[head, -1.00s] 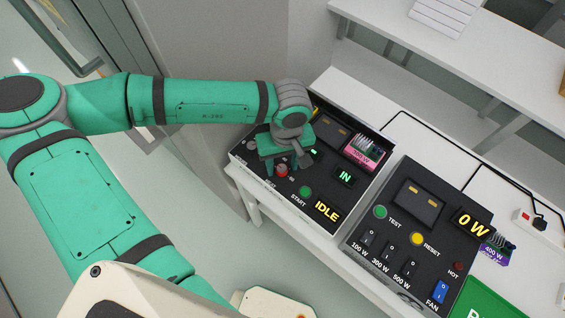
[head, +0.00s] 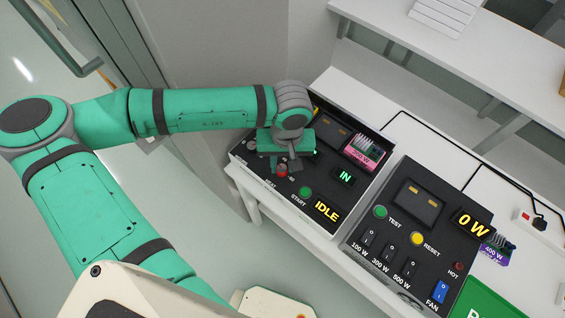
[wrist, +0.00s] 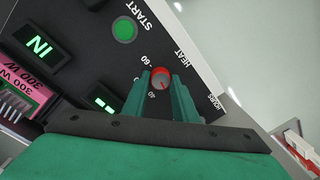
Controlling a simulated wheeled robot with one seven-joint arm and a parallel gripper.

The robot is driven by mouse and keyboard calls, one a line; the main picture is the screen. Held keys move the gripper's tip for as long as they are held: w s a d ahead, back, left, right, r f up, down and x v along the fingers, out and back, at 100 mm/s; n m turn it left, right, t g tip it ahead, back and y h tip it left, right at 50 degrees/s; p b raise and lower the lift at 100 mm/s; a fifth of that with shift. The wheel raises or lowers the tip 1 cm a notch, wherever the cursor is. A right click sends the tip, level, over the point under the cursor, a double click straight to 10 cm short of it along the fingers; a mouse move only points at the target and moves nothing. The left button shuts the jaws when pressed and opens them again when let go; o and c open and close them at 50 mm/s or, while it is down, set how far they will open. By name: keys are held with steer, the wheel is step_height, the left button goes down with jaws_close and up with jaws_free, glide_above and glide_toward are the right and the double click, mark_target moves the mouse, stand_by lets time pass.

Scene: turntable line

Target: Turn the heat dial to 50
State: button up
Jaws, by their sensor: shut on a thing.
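The heat dial is a small red knob (wrist: 160,74) on the black panel, beside the white HEAT label. It also shows as a red spot (head: 282,170) below my gripper in the head view. My gripper (wrist: 159,82) is shut on the dial, with a green finger on each side of it in the wrist view. Scale marks show around the dial, with a 60 above left and another number partly covered by the fingers. I cannot read the pointer setting. My gripper also hides part of the panel in the head view (head: 284,163).
The green START button (head: 305,192) and the IDLE display (head: 327,211) sit close to the dial. An IN display (head: 345,176) and a pink 300 W part (head: 364,152) are farther right. A second black panel (head: 405,235) with switches stands at the right.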

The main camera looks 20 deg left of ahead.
mark_target(282, 171)
steer(key=m, duration=0.5)
steer(key=shift+d+m, duration=0.1)
steer(key=shift+m, duration=0.2)
steer(key=m, duration=0.5)
steer(key=shift+t, duration=0.3)
steer(key=m, duration=0.5)
steer(key=shift+s+m, duration=0.1)
steer(key=shift+m, duration=0.3)
steer(key=shift+m+h, duration=0.3)
steer(key=shift+m, duration=1.9)
steer(key=o, duration=1)
steer(key=shift+o, duration=0.2)
step_height(282, 171, up, 11)
steer(key=shift+s, duration=0.35)
steer(key=shift+f, duration=0.1)
